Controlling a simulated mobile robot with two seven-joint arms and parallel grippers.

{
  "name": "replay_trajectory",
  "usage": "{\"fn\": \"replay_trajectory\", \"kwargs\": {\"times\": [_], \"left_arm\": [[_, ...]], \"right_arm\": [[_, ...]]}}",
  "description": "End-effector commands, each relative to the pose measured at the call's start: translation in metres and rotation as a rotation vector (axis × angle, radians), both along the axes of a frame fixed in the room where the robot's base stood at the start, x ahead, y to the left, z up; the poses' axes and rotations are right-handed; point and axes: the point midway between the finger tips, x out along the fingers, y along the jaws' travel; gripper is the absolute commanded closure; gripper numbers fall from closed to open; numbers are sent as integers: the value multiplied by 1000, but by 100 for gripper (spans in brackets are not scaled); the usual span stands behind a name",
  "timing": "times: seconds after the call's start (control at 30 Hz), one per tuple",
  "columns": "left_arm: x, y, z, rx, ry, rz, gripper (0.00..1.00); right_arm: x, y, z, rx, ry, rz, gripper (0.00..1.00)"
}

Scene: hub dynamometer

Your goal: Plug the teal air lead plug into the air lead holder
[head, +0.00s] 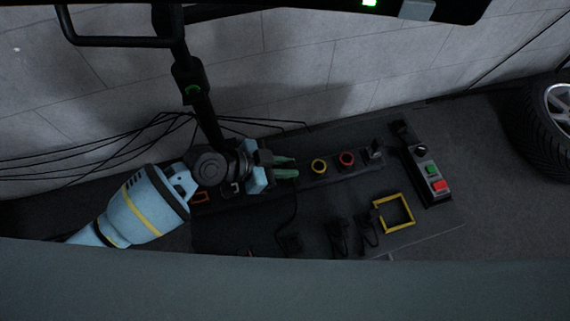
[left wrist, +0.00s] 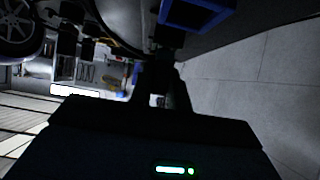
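My left gripper (head: 286,167) is over the left part of a dark bench panel. Two teal-green bars stick out from its light blue finger bases, with a narrow dark gap between them. I cannot tell whether they are only fingers or include the teal plug. A thin black lead (head: 293,212) runs down from beside the fingertips to a small black piece. Right of the fingertips is a strip with a yellow ring (head: 319,166) and a red ring (head: 347,159); I cannot tell which part is the air lead holder. In the left wrist view, the fingers are dark and unclear.
A control box (head: 432,175) with green and red buttons stands at the right. A yellow square frame (head: 395,213) and black connectors (head: 340,236) are on the lower panel. Black cables (head: 100,148) run along the wall. A tyre (head: 545,125) is at the far right.

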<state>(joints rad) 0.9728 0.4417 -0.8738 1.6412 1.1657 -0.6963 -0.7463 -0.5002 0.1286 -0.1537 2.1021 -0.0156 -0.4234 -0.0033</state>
Motion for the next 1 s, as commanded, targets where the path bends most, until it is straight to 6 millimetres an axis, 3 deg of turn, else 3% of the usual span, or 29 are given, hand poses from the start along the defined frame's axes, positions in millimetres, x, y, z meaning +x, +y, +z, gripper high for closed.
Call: {"fn": "replay_trajectory", "kwargs": {"times": [0.33,1.0], "left_arm": [[0,0,2,-1,-1,1,100],[0,0,25,-1,-2,0,100]], "right_arm": [[-1,0,1,0,2,0,64],[4,0,17,0,-13,1,64]]}}
